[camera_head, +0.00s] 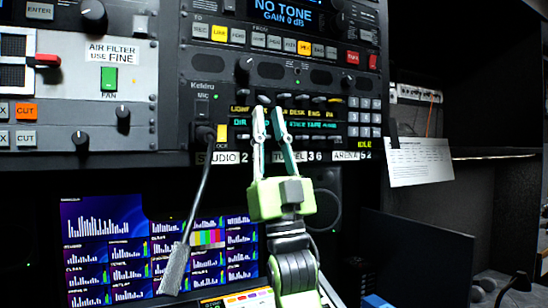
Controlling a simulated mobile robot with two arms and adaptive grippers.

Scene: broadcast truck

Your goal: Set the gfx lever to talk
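The intercom panel (300,112) has a row of small levers, with lit labels below them. One lever (319,99) shows clearly to the right of my gripper. I cannot read a gfx label; my fingers cover part of the label rows, so I cannot tell which lever is gfx. My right gripper (267,110) reaches up from below, its two fingers apart and pointing at the lever row. Its tips are at or just in front of the levers near the left half of the row; contact is unclear. Nothing is visibly held. My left gripper is out of view.
A gooseneck microphone (190,215) hangs from the panel, left of my gripper. A screen (110,250) stands below. Knobs and lit buttons (260,39) lie above. A white paper (419,161) hangs at the right. A dark monitor (415,255) stands lower right.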

